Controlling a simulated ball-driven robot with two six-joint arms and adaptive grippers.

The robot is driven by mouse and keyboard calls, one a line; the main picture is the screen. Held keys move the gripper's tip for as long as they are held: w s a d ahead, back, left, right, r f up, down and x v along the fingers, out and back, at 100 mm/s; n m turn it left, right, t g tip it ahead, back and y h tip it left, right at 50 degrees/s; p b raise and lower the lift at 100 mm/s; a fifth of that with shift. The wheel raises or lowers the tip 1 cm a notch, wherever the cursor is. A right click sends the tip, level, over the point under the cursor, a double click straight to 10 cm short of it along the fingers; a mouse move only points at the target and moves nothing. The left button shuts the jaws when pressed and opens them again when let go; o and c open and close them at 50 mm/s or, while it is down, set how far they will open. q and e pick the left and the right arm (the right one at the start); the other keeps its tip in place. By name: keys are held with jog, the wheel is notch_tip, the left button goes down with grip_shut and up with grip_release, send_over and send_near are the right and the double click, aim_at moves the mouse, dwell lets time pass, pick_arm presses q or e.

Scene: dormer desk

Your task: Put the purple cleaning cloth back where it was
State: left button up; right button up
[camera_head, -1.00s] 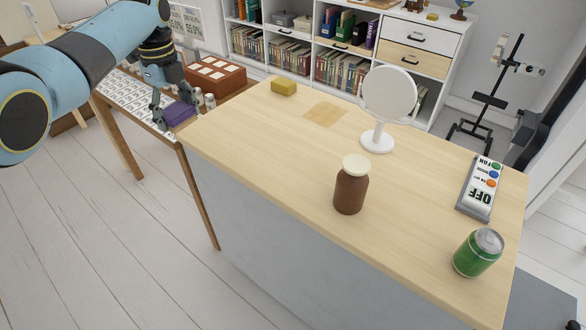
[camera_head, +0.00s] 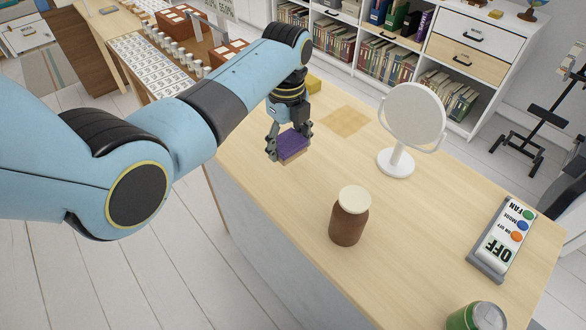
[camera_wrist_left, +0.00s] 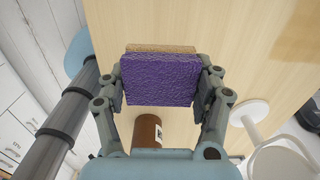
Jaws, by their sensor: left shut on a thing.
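The purple cleaning cloth (camera_head: 293,146) looks like a thick block, with a tan layer along its lower side. It is held between the fingers of my left gripper (camera_head: 289,138), above the left part of the wooden desk (camera_head: 265,205). In the left wrist view the cloth (camera_wrist_left: 160,80) fills the space between both fingers, with a tan edge behind it. A flat, darker tan square patch (camera_head: 345,121) lies on the desk, right of the gripper. My right gripper is not in view.
A brown jar (camera_head: 346,222) with a cream lid stands in front of the round white mirror (camera_head: 396,160). A yellow block (camera_head: 314,84) is behind my gripper. A switch panel (camera_head: 502,240) and green can (camera_head: 477,318) are at right. The desk between jar and gripper is clear.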

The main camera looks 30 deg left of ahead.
aim_at(291, 184)
pick_arm(q)
jog(key=s+d+f, duration=0.2)
jog(key=shift+s+d+f+p, duration=0.15)
jog(key=shift+s+d+p, duration=0.05)
jog(key=shift+s+p, duration=0.2)
notch_tip(291, 184, down, 3)
jog(key=shift+s+f, duration=0.1)
jog(key=shift+f, duration=0.1)
jog(key=shift+f+b, duration=0.3)
jog(key=shift+f, duration=0.2)
jog(key=o, duration=0.8)
jog(key=shift+o, duration=1.2)
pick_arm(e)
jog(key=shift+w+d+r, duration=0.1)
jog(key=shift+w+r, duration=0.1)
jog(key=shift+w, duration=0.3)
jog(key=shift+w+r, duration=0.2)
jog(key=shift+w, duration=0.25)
